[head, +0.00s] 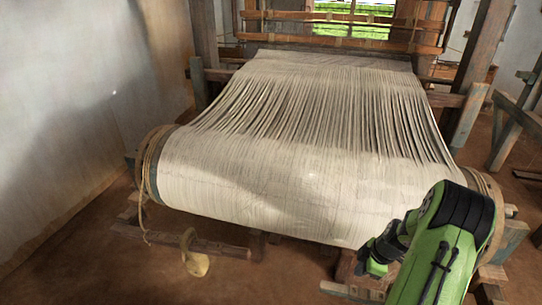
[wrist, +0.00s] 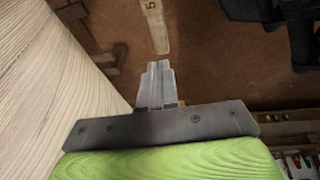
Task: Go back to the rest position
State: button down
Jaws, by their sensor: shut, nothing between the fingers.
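My gripper (wrist: 157,68) shows in the wrist view with its two grey fingers together and nothing between them. It points over the brown floor, to the right of the pale roll of warp threads (wrist: 45,90), and looks apart from it. In the head view my green and black arm is at the lower right, in front of the right end of the warp roll (head: 270,190). The fingers cannot be made out clearly there.
The wooden loom frame (head: 205,45) stands behind the warp. A grey wall (head: 70,110) closes the left side. A yellowish piece (head: 195,258) is at the lower left by a wooden bar (head: 180,240). A pale marked strip (wrist: 155,25) lies beyond my fingertips. Bare floor (head: 80,265) is front left.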

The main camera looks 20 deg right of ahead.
jog(key=a+r+m+h+p, duration=0.1)
jog(key=a+r+m, duration=0.1)
jog(key=a+r, duration=0.8)
jog(key=a+r+m+h+p, duration=0.1)
jog(key=a+r+m, duration=0.35)
jog(key=r, duration=0.95)
jog(key=s+a+r+m+t, duration=0.1)
jog(key=s+a+r+m, duration=0.1)
jog(key=s+a+r, duration=0.2)
jog(key=s+a+r+m+t+p, duration=0.1)
jog(key=s+a+r+m+t, duration=0.1)
jog(key=s+a+r, duration=0.2)
jog(key=s+a, duration=0.3)
jog(key=s, duration=0.4)
jog(key=shift+a+r, duration=0.2)
jog(key=shift+a, duration=0.1)
jog(key=shift+m, duration=0.25)
jog(key=shift+w, duration=0.1)
